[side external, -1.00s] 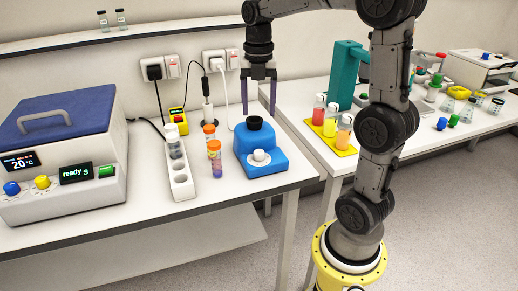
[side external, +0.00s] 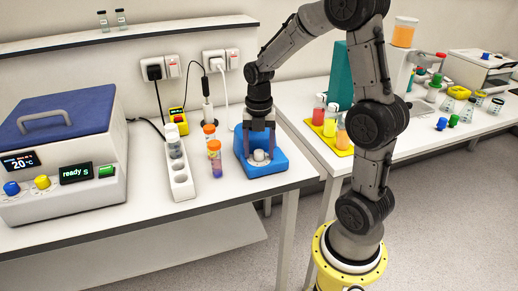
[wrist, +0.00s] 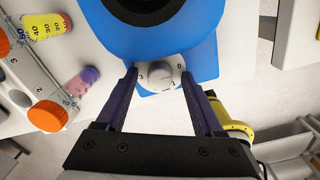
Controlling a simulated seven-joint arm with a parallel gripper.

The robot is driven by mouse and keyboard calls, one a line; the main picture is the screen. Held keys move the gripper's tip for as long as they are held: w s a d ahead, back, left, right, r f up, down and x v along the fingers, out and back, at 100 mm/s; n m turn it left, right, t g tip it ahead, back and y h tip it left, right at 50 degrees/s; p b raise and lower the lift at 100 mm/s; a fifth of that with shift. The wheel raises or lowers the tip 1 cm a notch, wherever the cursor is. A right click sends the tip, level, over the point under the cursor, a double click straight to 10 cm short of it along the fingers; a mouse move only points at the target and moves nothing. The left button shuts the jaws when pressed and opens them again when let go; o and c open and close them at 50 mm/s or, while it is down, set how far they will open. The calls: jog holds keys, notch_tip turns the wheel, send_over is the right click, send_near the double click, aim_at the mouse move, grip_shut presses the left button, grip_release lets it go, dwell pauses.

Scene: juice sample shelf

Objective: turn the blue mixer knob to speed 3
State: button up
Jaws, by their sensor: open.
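The blue mixer (side external: 277,164) stands near the right end of the near bench, and its body also fills the top of the wrist view (wrist: 202,30). Its pale grey knob (wrist: 160,76) sits on a white dial plate with small digits; I cannot tell which digit it points to. The knob also shows low between my fingers in the side view (side external: 259,156). My gripper (wrist: 159,72) is open, with one dark finger on each side of the knob. I see gaps between the fingers and knob. The mixer's black cup (wrist: 145,5) shows at the top.
Orange-capped tubes (side external: 214,157) and a white rack (side external: 181,182) stand left of the mixer. A blue-lidded box (side external: 60,150) is farther left. Bottles on a yellow tray (side external: 340,152) stand on the other bench to the right.

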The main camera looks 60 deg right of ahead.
aim_at(258, 152)
jog(key=shift+c, duration=0.2)
grip_shut()
jog(key=shift+m, duration=2.3)
jog(key=shift+o, duration=0.2)
grip_release()
notch_tip(258, 152, up, 14)
